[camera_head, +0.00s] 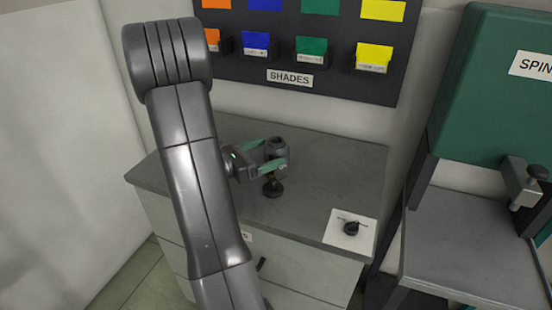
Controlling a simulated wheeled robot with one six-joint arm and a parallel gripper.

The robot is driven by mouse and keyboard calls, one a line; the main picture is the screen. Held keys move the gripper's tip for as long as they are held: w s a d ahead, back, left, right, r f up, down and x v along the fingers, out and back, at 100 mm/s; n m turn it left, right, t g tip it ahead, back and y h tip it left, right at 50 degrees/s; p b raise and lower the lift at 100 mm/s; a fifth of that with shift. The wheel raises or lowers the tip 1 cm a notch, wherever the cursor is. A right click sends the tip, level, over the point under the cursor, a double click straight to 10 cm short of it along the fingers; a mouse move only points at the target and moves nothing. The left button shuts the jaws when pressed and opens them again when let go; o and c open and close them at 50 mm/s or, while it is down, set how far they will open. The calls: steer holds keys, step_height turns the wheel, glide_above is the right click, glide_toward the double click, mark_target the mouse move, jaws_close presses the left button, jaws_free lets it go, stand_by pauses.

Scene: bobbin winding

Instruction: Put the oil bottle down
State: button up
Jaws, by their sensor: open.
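My gripper (275,154) is above the grey cabinet top (325,170), reaching in from the left with its green-sided fingers apart. A dark grey cylindrical thing (277,143) shows at the fingers, between or just behind them. A small black round-based thing (273,189) stands on the cabinet top directly below the gripper. I cannot tell whether these two are one object, or which is the oil bottle, because the fingers cover the part between. No clear bottle shape or label shows.
A white card (338,239) with a black knob-like thing (352,228) lies at the cabinet's front right. A dark SHADES board (345,83) with coloured bins hangs behind. A green machine (492,120) stands at right. The cabinet top right of my gripper is clear.

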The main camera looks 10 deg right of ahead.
mark_target(282, 146)
steer(key=x, duration=0.4)
steer(key=shift+s+d+r+p, duration=0.1)
steer(key=shift+s+r+p, duration=0.15)
steer(key=shift+r+p, duration=0.15)
steer(key=shift+w+d, duration=0.2)
steer(key=shift+d, duration=0.25)
steer(key=shift+c, duration=0.2)
steer(key=c, duration=1.3)
